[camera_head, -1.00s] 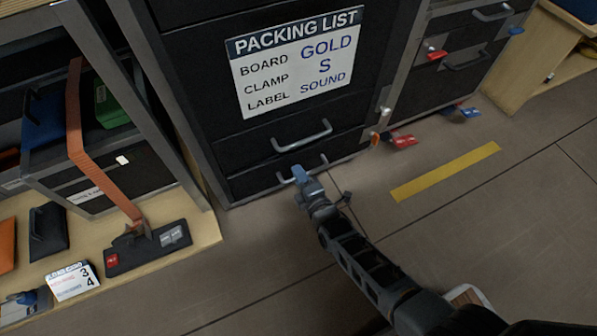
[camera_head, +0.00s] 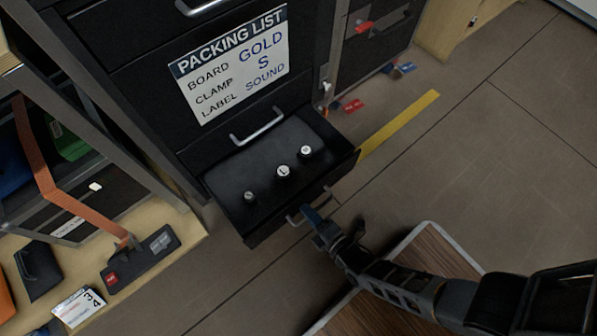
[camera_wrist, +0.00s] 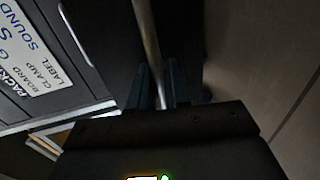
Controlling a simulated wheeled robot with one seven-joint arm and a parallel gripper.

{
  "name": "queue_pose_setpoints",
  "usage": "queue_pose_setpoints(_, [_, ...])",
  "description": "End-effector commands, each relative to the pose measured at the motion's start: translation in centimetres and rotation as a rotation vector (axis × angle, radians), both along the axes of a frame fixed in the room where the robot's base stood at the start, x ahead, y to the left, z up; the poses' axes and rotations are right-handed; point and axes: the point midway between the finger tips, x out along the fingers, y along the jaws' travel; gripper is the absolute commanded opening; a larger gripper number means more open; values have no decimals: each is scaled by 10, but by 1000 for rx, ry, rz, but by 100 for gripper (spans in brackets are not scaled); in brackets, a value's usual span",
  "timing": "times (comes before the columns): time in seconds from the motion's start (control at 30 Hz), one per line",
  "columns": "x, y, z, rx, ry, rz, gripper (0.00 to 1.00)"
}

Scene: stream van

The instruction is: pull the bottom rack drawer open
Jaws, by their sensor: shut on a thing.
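The bottom rack drawer (camera_head: 222,190) stands pulled out from the black rack, in the lower middle of the head view. Inside it sit three small knobs with pale lettered tops, one marked L (camera_head: 283,171). Its silver bar handle (camera_head: 296,218) is on the drawer's front, partly hidden by my gripper. My gripper (camera_head: 312,216) is shut on that handle at the drawer's front. In the wrist view the handle bar (camera_wrist: 150,50) runs down between my two dark fingers (camera_wrist: 158,88).
The drawer above, with its own handle (camera_head: 257,127), is shut below a packing list sign (camera_head: 232,62). A shelf with an orange strap (camera_head: 50,185) stands at left. A wood-topped panel (camera_head: 400,275) lies near my arm. Open floor with a yellow strip (camera_head: 400,124) is at right.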

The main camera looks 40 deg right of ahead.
Motion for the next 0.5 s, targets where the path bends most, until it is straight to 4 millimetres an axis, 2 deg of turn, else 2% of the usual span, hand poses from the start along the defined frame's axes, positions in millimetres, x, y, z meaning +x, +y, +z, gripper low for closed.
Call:
queue_pose_setpoints(0.2, [-17,0,0,-1,2,1,0])
queue_pose_setpoints(0.5, [-19,0,-1,-1,1,1,0])
